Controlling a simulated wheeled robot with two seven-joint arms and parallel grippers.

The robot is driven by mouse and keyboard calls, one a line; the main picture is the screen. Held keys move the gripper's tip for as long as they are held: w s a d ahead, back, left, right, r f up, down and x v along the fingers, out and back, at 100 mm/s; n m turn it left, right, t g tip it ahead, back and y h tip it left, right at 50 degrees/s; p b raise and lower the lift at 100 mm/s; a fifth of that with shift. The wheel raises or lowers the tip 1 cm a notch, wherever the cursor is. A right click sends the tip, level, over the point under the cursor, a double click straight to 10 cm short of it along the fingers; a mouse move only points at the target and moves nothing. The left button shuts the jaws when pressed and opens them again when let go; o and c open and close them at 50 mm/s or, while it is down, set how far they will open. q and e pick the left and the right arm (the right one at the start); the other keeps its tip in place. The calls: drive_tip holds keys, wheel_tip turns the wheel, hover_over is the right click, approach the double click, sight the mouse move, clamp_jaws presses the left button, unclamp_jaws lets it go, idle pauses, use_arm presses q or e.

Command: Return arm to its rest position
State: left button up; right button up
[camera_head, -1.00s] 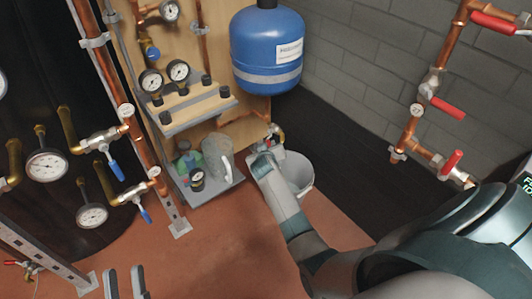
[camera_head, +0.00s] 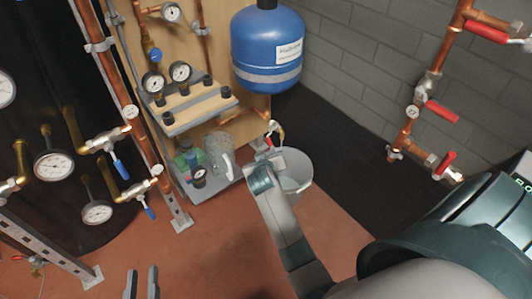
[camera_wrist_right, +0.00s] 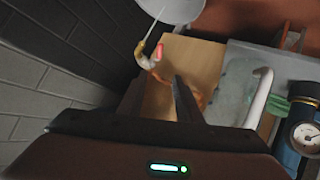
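My right arm reaches in from the lower right of the head view. Its gripper (camera_head: 268,152) is at the brass valve with a red handle (camera_head: 272,128), above the white bucket (camera_head: 297,172); the arm hides part of the bucket. In the right wrist view the dark fingers (camera_wrist_right: 184,98) are close together and look shut with nothing between them. The red-handled valve (camera_wrist_right: 152,58) shows just beyond them, apparently apart from the fingertips. My left gripper (camera_head: 141,284) shows only its two fingers at the bottom edge, parallel, open and empty.
A blue tank (camera_head: 267,48) hangs above the right gripper. A grey tray (camera_head: 213,188) with bottles and a clear jug stands left of the bucket. Copper pipes with red valves (camera_head: 441,110) line the right wall. Gauges and blue-handled valves stand left. The front floor is open.

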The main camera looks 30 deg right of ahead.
idle(0.6)
